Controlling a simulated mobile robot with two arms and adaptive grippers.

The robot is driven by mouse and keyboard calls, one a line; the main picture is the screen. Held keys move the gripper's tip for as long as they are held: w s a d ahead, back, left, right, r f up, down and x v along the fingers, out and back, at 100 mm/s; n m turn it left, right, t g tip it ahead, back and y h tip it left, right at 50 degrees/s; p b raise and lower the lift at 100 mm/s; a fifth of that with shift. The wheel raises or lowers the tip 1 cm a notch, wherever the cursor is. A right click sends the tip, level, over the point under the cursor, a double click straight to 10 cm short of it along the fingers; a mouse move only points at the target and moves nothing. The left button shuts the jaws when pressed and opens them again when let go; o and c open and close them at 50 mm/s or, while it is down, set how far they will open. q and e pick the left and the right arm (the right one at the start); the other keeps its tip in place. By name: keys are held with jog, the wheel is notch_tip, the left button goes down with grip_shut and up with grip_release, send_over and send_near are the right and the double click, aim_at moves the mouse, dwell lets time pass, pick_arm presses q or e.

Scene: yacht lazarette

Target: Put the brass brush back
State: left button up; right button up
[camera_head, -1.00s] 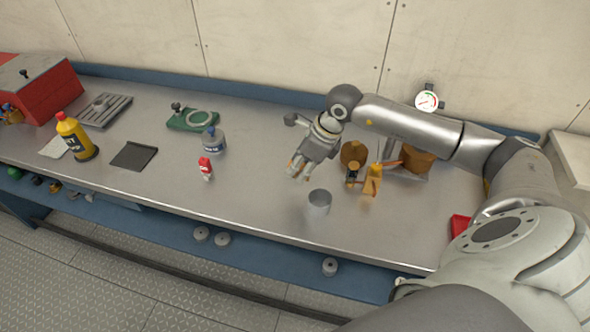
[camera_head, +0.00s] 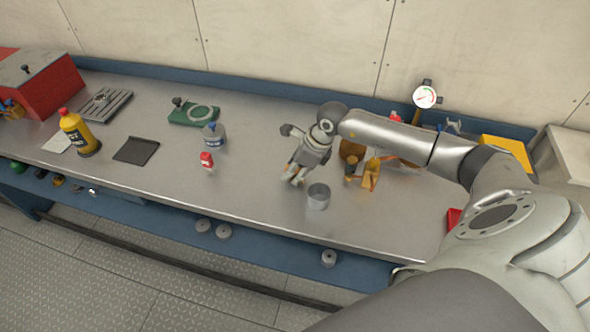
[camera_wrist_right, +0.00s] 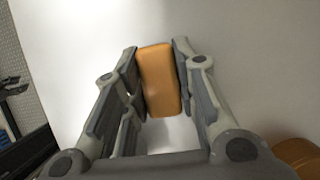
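My right gripper (camera_head: 296,177) is low over the middle of the bench, just left of a grey metal cup (camera_head: 318,197). In the right wrist view, its two fingers (camera_wrist_right: 159,92) close on both sides of an orange-tan block (camera_wrist_right: 160,78), which looks like the body of the brass brush. Its bristles are hidden, and I cannot tell whether it touches the bench. In the head view only small tan bits show at the fingertips. My left gripper is out of view.
Orange and brown items (camera_head: 371,174) stand right of the cup, partly behind my right arm. A red-capped small bottle (camera_head: 207,160), a clear bottle (camera_head: 214,135), a green tool (camera_head: 194,113), a dark tray (camera_head: 136,150) and a yellow bottle (camera_head: 77,133) stand left. Bench between is clear.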

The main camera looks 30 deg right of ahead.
jog(key=o, duration=0.4)
jog(key=shift+r, duration=0.15)
jog(key=shift+b+v, duration=1.65)
jog(key=shift+v, duration=4.4)
